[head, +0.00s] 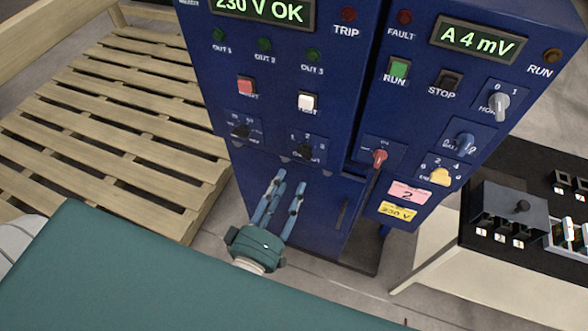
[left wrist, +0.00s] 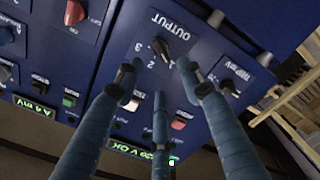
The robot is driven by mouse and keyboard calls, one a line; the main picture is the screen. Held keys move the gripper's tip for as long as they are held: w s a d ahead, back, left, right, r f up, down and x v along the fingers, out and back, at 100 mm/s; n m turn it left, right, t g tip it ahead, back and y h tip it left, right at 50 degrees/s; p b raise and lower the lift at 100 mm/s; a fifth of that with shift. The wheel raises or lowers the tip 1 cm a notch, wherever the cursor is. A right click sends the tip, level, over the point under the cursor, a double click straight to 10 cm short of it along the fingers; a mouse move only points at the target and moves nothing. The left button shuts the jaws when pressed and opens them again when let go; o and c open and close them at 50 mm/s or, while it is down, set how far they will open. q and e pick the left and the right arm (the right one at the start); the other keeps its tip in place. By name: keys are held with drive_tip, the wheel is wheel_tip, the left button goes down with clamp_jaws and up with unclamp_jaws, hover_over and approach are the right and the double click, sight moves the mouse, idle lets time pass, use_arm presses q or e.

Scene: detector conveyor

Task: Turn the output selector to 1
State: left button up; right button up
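The output selector (head: 305,151) is a small dark knob low on the left blue panel, under the white button, with numbers around it. In the left wrist view the selector (left wrist: 161,46) shows upside down, with the OUTPUT label and the numbers 1, 2 and 3. Its pointer is too small to read surely. My left gripper (head: 279,185) is just below the selector in the head view, its blue fingers pointing up at the panel. In the left wrist view its fingers are spread with a gap around the selector, holding nothing. My right gripper is not in view.
Another dark selector (head: 240,131) sits left of the output one. A red button (head: 246,87) and a white button (head: 306,102) are above. A red knob (head: 379,157) is on the right panel. A wooden pallet (head: 120,120) lies left; a black-topped bench (head: 480,160) stands right.

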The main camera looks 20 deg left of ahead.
use_arm(q)
drive_tip(key=shift+s, duration=1.5)
